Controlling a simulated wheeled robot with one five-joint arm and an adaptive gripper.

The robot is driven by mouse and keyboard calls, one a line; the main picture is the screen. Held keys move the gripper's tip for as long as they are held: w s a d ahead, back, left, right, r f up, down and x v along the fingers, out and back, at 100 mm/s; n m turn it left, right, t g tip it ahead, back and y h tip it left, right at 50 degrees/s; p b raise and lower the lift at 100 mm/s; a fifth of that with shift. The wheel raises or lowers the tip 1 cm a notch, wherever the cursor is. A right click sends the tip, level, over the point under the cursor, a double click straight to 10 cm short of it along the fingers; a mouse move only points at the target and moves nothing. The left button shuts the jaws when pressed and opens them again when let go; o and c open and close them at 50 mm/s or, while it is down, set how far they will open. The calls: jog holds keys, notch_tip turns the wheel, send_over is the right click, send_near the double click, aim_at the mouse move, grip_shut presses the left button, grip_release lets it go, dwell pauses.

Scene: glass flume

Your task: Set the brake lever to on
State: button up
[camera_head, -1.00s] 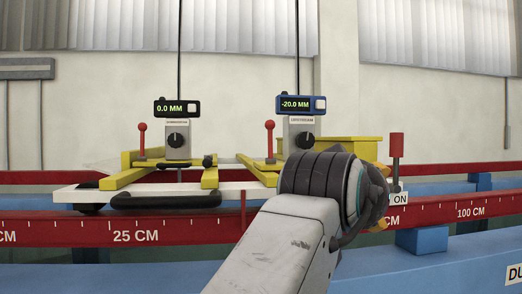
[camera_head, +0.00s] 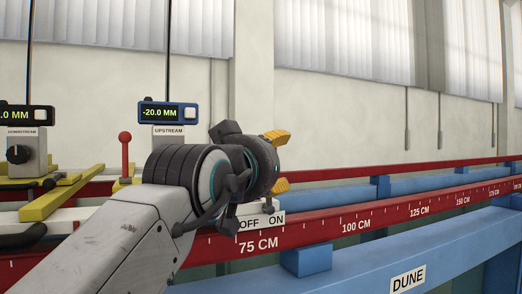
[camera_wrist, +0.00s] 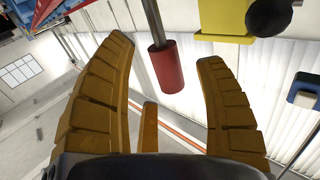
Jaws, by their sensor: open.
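The brake lever has a red cylindrical grip (camera_wrist: 166,68) on a metal rod. In the wrist view it lies in the gap between the two yellow fingers, near their tips and not gripped. In the head view the lever is hidden behind my gripper (camera_head: 281,161). Its white plate (camera_head: 262,222) marked OFF on the left and ON on the right shows just below my gripper. Which mark the lever stands at cannot be seen now. My gripper is open; its spread fingers also show in the wrist view (camera_wrist: 165,52).
A red rail (camera_head: 340,228) with a centimetre scale runs across in front. Blue beams, one with a DUNE label (camera_head: 408,280), lie below. At left are a red-knobbed lever (camera_head: 125,150), the UPSTREAM display (camera_head: 168,112) and yellow frame parts (camera_head: 60,196).

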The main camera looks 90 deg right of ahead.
jog(key=shift+x, duration=1.2)
jog(key=c, duration=1.3)
jog(key=shift+p, duration=0.35)
grip_shut()
